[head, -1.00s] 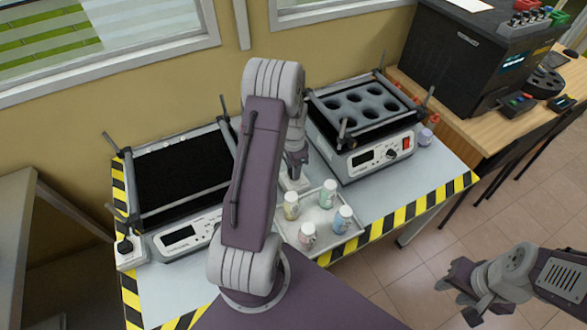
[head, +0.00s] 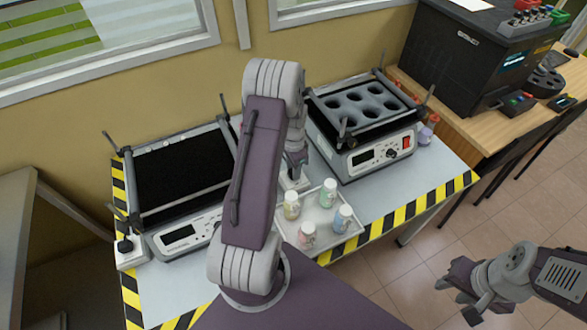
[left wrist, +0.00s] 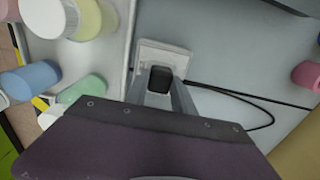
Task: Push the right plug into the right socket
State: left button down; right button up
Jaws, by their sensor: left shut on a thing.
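The right plug (left wrist: 160,79) is a small black block in the left wrist view. My left gripper (left wrist: 159,90) is shut on it, with one finger on each side. The right socket (left wrist: 163,51) is a white, square-edged block directly beyond the plug. The plug overlaps its face, and I cannot tell how deep it sits. In the head view my left gripper (head: 296,163) points down at the white right socket (head: 298,183), beside the shaker; the plug is hidden there. My right gripper (head: 460,290) is open and empty, off the table's right side.
A tray (head: 336,235) with several capped bottles stands just in front of the socket. A shaker with round holes (head: 380,155) is at right, a flat black-topped shaker (head: 180,180) at left. Another white socket (head: 132,260) holds a black plug. A black cable (left wrist: 250,97) runs right of the gripper.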

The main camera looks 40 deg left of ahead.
pick_arm(q)
jog(key=shift+f, duration=0.3)
jog(key=c, duration=1)
grip_release()
jog(key=shift+o, duration=0.2)
jog(key=shift+r, duration=0.1)
notch_tip(320, 180, up, 9)
